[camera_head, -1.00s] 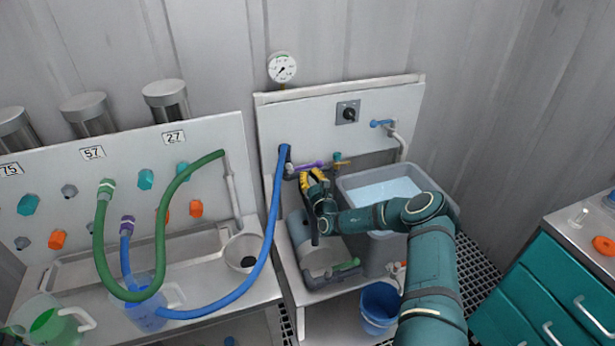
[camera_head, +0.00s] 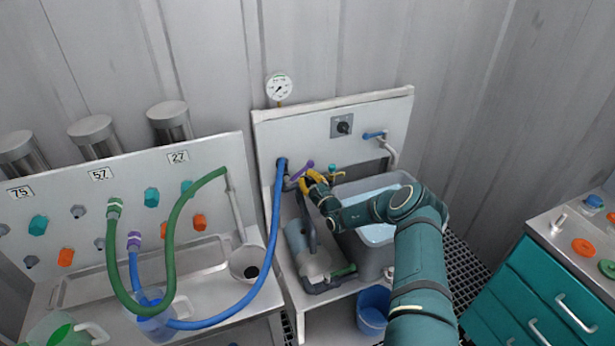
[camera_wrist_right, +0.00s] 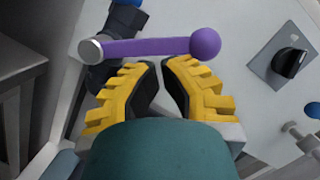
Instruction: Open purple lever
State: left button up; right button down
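The purple lever (camera_head: 302,170) sits on a dark pipe valve at the left of the right-hand panel and slants up to the right in the head view. In the right wrist view, the lever (camera_wrist_right: 150,47) runs from a grey pivot cap to a round purple knob. My right gripper (camera_head: 307,178), with yellow ridged fingers, is close against the lever from below. In the right wrist view, the gripper (camera_wrist_right: 160,62) has its fingertips nearly together, with nothing held between them. The lever lies just beyond the tips; contact is unclear. My left gripper is out of view.
A blue hose (camera_head: 273,225) hangs just left of the lever. A pressure gauge (camera_head: 280,87) is above, and a black knob (camera_head: 343,126) and blue-handled tap (camera_head: 374,135) are to the right. A grey water basin (camera_head: 415,225) stands under my right arm.

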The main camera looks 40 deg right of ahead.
jog(key=a+r+n+p, duration=0.1)
jog(key=n+p, duration=0.1)
jog(key=n, duration=0.1)
jog(key=a+r+n+g+y+p, duration=0.1)
jog(key=r+n+p, duration=0.1)
jog(key=n, duration=0.1)
jog(key=a+r+n+p, duration=0.1)
jog(key=n, duration=0.2)
jog(key=shift+w+r+g+y+p, duration=0.2)
jog(key=shift+w+g+y+p, duration=0.15)
jog(key=shift+g+y+p, duration=0.05)
jog(key=shift+a+r, duration=0.1)
jog(key=shift+a, duration=0.1)
